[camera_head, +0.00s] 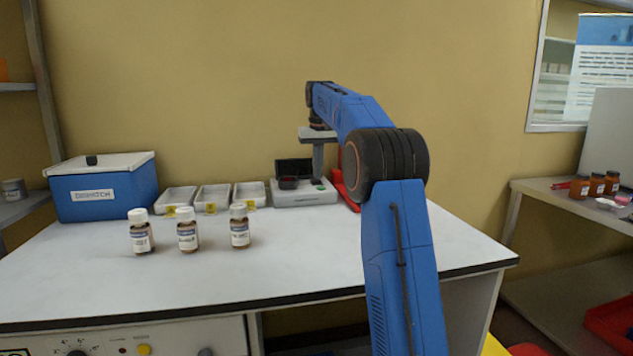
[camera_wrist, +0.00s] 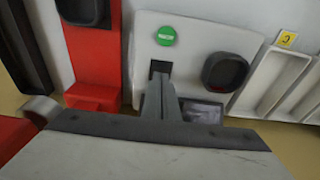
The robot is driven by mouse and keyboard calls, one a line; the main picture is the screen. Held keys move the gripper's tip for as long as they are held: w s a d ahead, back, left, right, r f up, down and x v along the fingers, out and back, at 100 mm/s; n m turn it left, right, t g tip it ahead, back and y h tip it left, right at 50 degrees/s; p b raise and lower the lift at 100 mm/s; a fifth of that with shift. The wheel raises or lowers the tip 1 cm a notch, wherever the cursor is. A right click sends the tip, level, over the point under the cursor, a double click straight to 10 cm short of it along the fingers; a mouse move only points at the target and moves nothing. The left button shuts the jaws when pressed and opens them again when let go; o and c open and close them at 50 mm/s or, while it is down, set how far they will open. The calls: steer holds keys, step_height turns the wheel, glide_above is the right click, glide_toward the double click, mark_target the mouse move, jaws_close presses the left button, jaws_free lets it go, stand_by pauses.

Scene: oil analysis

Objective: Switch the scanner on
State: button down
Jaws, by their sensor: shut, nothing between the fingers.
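The scanner (camera_head: 290,196) is a pale grey box with a dark screen (camera_head: 294,167), at the back of the white bench. It also fills the middle of the wrist view (camera_wrist: 142,50). A round green button (camera_wrist: 166,36) is on its top face, beside a dark round cup (camera_wrist: 225,71). My gripper (camera_head: 318,176) points down over the scanner's right part, fingers shut and empty. In the wrist view the fingers (camera_wrist: 160,82) end short of the button, beside a small black square. I cannot tell whether the fingertips touch the scanner. The fingers and palm partly cover the screen.
A red stand (camera_wrist: 92,45) is close beside the scanner. White trays (camera_head: 213,198) with yellow tags stand to the left, then a blue dispatch box (camera_head: 105,190). Three labelled bottles (camera_head: 188,232) stand further forward. The bench's front middle is clear.

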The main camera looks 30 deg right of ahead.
mark_target(318, 181)
steer(key=shift+f, duration=0.6)
stand_by(0.7)
step_height(318, 181, up, 7)
stand_by(1.0)
stand_by(0.5)
